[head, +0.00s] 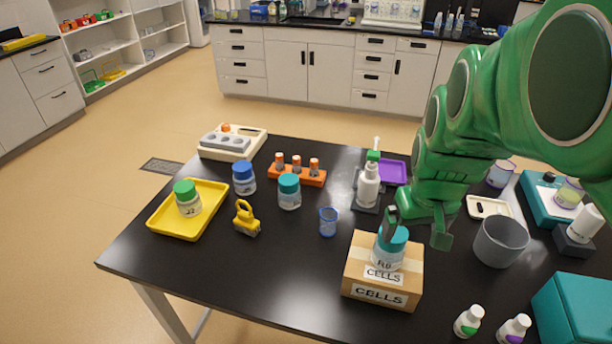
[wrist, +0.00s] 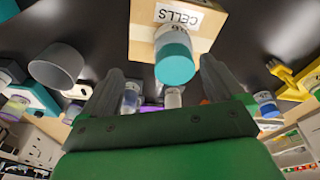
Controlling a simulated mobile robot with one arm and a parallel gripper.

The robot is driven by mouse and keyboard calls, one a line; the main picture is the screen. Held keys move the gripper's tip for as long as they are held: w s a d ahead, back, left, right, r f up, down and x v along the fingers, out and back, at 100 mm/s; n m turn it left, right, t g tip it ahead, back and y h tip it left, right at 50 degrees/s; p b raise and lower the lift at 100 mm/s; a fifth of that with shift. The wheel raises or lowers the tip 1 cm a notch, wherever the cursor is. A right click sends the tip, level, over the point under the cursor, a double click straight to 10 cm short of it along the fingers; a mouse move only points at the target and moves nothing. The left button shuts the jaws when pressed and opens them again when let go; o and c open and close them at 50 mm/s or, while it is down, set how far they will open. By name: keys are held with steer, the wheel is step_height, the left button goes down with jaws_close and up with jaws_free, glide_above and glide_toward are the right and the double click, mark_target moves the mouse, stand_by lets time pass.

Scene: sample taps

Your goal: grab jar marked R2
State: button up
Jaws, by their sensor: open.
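My gripper (head: 415,229) is open and empty just above the cardboard box (head: 357,264). In the wrist view its fingers (wrist: 162,72) are spread wide. A teal-lidded jar (head: 389,248) stands upright on the box, close by the gripper; it also shows between and beyond the fingers in the wrist view (wrist: 174,56). Its label starts with R; the second character is unclear. A green-lidded jar (head: 188,202) on the yellow tray (head: 170,224) has a label seeming to end in 2. A blue-lidded jar (head: 244,179) and another teal-lidded jar (head: 289,194) show no readable label.
A yellow clamp-like tool (head: 246,219), a blue beaker (head: 328,222) and an orange vial rack (head: 298,175) stand left of the box. A grey cup (head: 500,242) is to its right. Two small white bottles (head: 468,321) are at the front. The table's front left is clear.

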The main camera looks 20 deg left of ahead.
steer(key=w+d+r+n+t+h, duration=0.1)
steer(key=w+d+r+n+t, duration=0.25)
steer(key=w, duration=0.75)
steer(key=w+d+r+n+t+h, duration=0.1)
steer(key=w+r+n+t+h, duration=0.1)
steer(key=w+n+t, duration=0.65)
steer(key=w+a+r+n+t+y, duration=0.1)
steer(key=w+a+r+n+y, duration=0.1)
steer(key=w+a+n, duration=0.35)
steer(key=w+a+r+n+t+y, duration=0.1)
steer(key=w+a+r+n+y, duration=0.15)
steer(key=w+n, duration=0.55)
steer(key=n+g+y, duration=0.9)
steer(key=n+y, duration=0.1)
steer(key=n, duration=0.8)
glide_toward(285, 181)
steer(key=shift+m+h, duration=0.25)
steer(key=x, duration=0.5)
steer(key=shift+w+d+f, duration=0.25)
steer(key=shift+w+d, duration=0.05)
steer(key=shift+d, duration=0.1)
steer(key=shift+t, duration=0.3)
steer(key=shift+x, duration=3.7)
steer(key=shift+f, duration=0.15)
